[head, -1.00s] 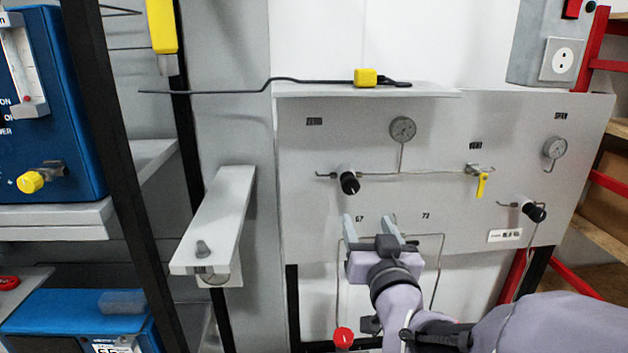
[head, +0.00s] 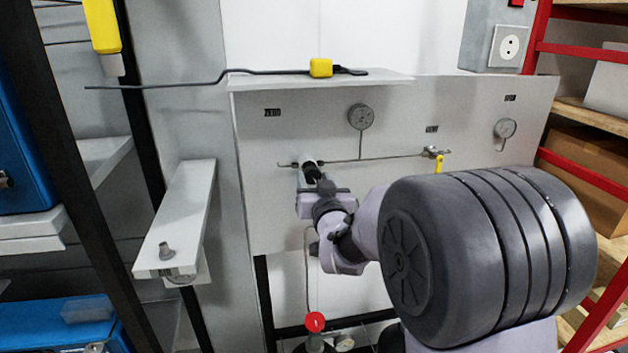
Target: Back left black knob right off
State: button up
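The left black knob (head: 309,167) sits on the thin pipe at the left of the grey panel (head: 270,210). A pale fingertip shows at the knob's left side. I cannot tell whether the fingers touch the knob or how far apart they are. The right black knob is hidden behind my arm.
A gauge (head: 361,117) and a yellow valve handle (head: 438,164) are right of the knob. A shelf (head: 390,79) with a bent black rod juts out above. A red knob (head: 315,322) is below.

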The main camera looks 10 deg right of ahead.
grip_shut()
jog(key=shift+f+b, duration=0.15)
jog(key=shift+b, duration=0.35)
